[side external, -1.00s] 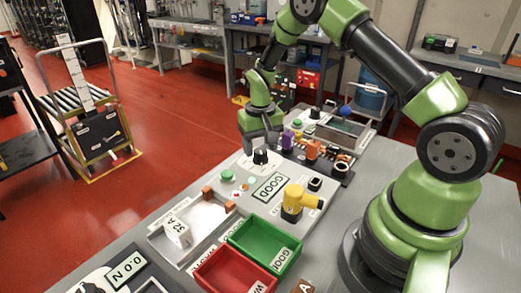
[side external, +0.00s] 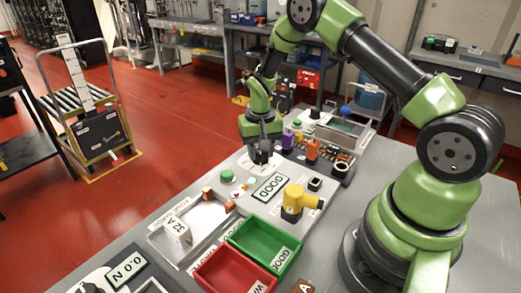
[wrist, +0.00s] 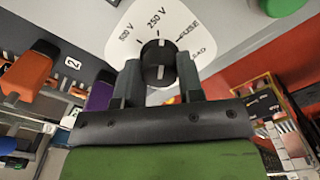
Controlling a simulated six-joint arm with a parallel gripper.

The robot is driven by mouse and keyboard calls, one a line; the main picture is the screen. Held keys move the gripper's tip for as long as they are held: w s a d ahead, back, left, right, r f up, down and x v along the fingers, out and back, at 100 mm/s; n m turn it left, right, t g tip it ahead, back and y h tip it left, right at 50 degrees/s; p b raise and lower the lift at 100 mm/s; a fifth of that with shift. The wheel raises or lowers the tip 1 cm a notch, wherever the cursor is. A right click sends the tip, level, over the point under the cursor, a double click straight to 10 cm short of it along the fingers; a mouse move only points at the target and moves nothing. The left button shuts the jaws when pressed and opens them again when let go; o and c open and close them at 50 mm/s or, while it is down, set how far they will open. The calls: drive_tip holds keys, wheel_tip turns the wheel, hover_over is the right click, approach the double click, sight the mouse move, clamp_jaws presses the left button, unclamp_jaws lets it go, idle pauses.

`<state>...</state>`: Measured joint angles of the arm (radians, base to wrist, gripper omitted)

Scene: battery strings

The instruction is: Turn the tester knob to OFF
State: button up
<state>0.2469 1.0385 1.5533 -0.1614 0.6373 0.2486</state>
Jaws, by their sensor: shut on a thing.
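The tester knob (wrist: 157,62) is black and round with white marks, on a white dial plate (wrist: 130,33). The dial reads 500 V, 250 V, FUSE and a partly hidden label like LOAD. A white mark on the knob points up toward 250 V in the wrist view; I see no OFF label there. My gripper (wrist: 158,70) has one finger on each side of the knob and is shut on it. In the side view my gripper (side external: 261,156) points down over the grey tester panel (side external: 243,165) and mostly hides the knob.
Near the knob are a green button (side external: 227,176), a GOOD label (side external: 270,187) and a yellow part (side external: 293,201). Purple (side external: 287,139) and orange (side external: 312,149) pieces stand close to my gripper. Green (side external: 264,243) and red (side external: 232,272) bins stand in front.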

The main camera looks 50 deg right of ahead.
drive_tip(key=m, duration=0.4)
drive_tip(key=m, duration=0.5)
drive_tip(key=shift+m, duration=0.4)
drive_tip(key=m, duration=0.3)
drive_tip(key=shift+m, duration=1.4)
